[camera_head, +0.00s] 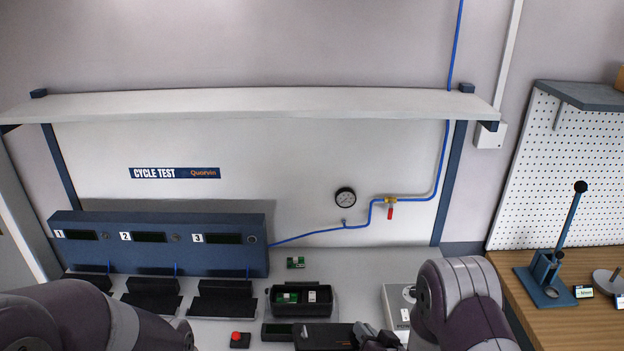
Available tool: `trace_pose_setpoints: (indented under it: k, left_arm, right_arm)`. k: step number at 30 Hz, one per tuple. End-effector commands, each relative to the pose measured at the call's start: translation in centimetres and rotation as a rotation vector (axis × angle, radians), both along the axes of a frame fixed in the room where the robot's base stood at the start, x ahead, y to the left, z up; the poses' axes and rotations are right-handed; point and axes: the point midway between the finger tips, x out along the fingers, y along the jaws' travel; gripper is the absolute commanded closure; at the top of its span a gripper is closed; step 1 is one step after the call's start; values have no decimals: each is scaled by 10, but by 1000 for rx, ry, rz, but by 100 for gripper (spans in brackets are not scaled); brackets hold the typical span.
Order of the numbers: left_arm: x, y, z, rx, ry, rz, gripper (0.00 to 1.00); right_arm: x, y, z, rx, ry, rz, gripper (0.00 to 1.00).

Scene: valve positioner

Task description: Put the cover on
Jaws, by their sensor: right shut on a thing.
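The positioner housing (302,311) is an open dark box on the bench, with a green board and a pale part showing inside. A dark flat piece with small orange lettering, seemingly the cover (322,339), lies just in front of the housing at the bottom edge of the view. My right gripper (362,335) is at the right end of this cover and shut on it; the fingertips are dark and small here. The cover is apart from the housing opening. My left arm comes in at the lower left, but its gripper is out of view.
A blue cycle-test unit (160,240) with several numbered displays stands at the back left, with dark stations before it. A small green board (295,262) lies behind the housing. A red button (240,340) and a grey box (398,300) flank the area. A lever press (552,265) stands right.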

Motion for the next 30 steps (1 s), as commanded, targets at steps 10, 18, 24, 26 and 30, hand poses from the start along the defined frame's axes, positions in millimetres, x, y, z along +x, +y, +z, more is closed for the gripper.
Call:
trace_pose_setpoints:
  k: [10,18,24,26,30]
  left_arm:
    - [3,-1,0,1,2,0,0]
    - [2,0,0,0,2,0,0]
    - [3,0,-8,0,2,0,0]
    - [4,0,-10,2,0,-1,0]
    - [24,10,-17,9,-10,-6,0]
  right_arm:
    - [-48,-71,-49,2,2,-314,100]
    - [-50,-72,-50,2,-2,-315,100]
    - [-36,-90,-34,-37,-6,-360,100]
    - [-26,-100,-17,-47,-9,-382,100]
    - [5,-117,32,-72,-14,-413,100]
